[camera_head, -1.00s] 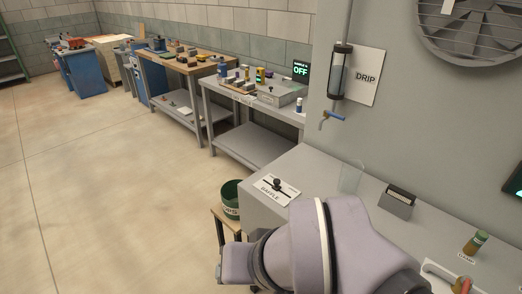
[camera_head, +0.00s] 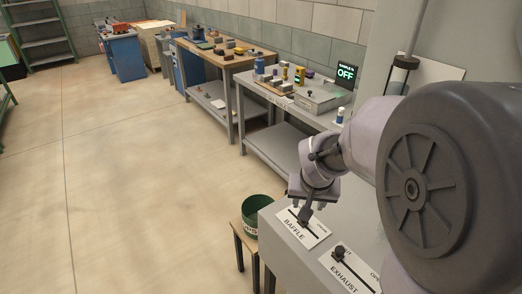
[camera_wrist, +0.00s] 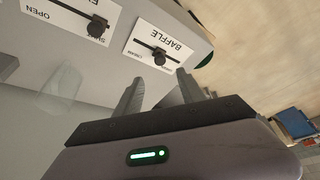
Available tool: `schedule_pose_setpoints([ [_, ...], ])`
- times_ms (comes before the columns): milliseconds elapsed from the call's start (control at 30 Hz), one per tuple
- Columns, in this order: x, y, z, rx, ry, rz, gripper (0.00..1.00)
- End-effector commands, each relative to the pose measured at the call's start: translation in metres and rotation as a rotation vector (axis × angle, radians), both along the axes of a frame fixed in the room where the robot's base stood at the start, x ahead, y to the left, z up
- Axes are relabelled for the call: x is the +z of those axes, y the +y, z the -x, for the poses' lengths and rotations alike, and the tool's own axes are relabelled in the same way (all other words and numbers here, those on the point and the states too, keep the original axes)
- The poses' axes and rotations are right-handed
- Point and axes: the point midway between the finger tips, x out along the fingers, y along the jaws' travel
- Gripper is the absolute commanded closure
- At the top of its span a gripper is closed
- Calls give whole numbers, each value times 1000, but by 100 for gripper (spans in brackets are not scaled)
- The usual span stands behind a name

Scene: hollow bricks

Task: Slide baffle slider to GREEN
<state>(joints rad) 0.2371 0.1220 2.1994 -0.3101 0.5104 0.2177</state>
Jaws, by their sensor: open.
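The BAFFLE plate (camera_head: 297,228) is a white label with a dark slot, at the bench's near-left corner. It shows upside down in the wrist view (camera_wrist: 172,36). Its dark knob (camera_wrist: 159,58) stands near the middle of the slot. The slot-end words are too small to read surely, and no green colour shows on the plate. My gripper (camera_head: 308,203) is above the plate in the head view and hides part of it. In the wrist view my gripper (camera_wrist: 160,88) has its fingers apart and empty, with the knob ahead of the gap and apart from them.
The EXHAUST plate (camera_head: 352,276) with its own knob (camera_head: 338,253) lies beside the BAFFLE plate. A green bin (camera_head: 260,221) stands on a wooden stool at the bench's left. A grey table (camera_head: 268,103) with a box and small items stands behind. The floor at left is clear.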

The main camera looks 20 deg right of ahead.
Motion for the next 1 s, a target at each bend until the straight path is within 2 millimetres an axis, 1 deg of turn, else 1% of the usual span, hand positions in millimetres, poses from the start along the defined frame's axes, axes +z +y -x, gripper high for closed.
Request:
schedule_pose_setpoints([
  [33,-22,-2,-5,-1,4,-1,53],
  [100,-42,-6,-12,0,5,-1,53],
  [200,-67,-11,-22,-1,3,-1,53],
  [300,-87,-14,-30,-1,2,-1,53],
  [400,-98,-17,-35,-1,2,-1,53],
  [500,-104,-18,-38,-1,1,-1,53],
  [800,-105,-18,-39,-1,-1,-1,53],
  [967,-105,-18,-39,-1,-1,-1,85],
  [1000,-105,-18,-39,-1,-1,-1,93],
])
